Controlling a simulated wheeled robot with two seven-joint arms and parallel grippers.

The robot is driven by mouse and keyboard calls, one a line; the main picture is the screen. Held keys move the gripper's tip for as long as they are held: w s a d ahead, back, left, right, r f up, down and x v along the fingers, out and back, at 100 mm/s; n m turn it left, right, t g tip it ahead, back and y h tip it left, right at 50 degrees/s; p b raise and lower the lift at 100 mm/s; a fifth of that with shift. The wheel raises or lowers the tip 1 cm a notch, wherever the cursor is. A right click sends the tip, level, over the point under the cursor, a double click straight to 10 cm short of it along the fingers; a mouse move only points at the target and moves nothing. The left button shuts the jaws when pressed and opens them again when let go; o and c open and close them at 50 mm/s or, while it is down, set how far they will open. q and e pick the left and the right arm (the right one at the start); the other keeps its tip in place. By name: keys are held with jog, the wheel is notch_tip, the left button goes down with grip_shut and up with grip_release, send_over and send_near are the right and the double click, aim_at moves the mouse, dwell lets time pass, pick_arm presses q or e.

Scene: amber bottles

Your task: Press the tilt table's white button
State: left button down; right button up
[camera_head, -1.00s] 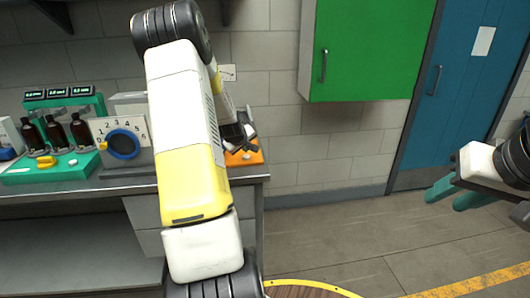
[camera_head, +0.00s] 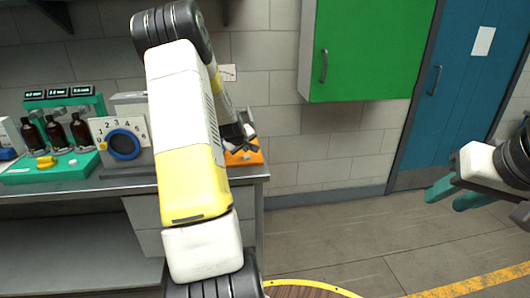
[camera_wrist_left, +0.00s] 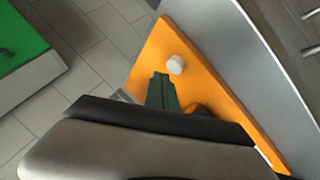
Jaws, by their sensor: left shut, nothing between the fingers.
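A flat orange base (camera_head: 250,156) sits at the right end of the bench, partly hidden by my left gripper and arm. In the left wrist view the orange base (camera_wrist_left: 205,75) carries a round white button (camera_wrist_left: 176,64). My left gripper (camera_head: 243,150) is shut and empty above the base. In the left wrist view its green fingertips (camera_wrist_left: 161,77) are just beside the button; whether they touch it I cannot tell. My right gripper (camera_head: 445,198) is at the right, over the floor, with its teal fingers apart and empty.
A teal station (camera_head: 50,170) with several brown bottles, displays and a yellow knob stands at the left of the bench. A grey box with a blue dial (camera_head: 123,144) stands beside it. A green wall cabinet (camera_head: 365,50) hangs right of the bench.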

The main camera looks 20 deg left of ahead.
aim_at(246, 157)
pick_arm(q)
jog(key=shift+f, duration=0.15)
jog(key=shift+f, duration=0.25)
jog(key=shift+f, duration=0.5)
dwell(0.7)
dwell(0.3)
jog(key=shift+r, duration=0.9)
jog(key=shift+r, duration=2.5)
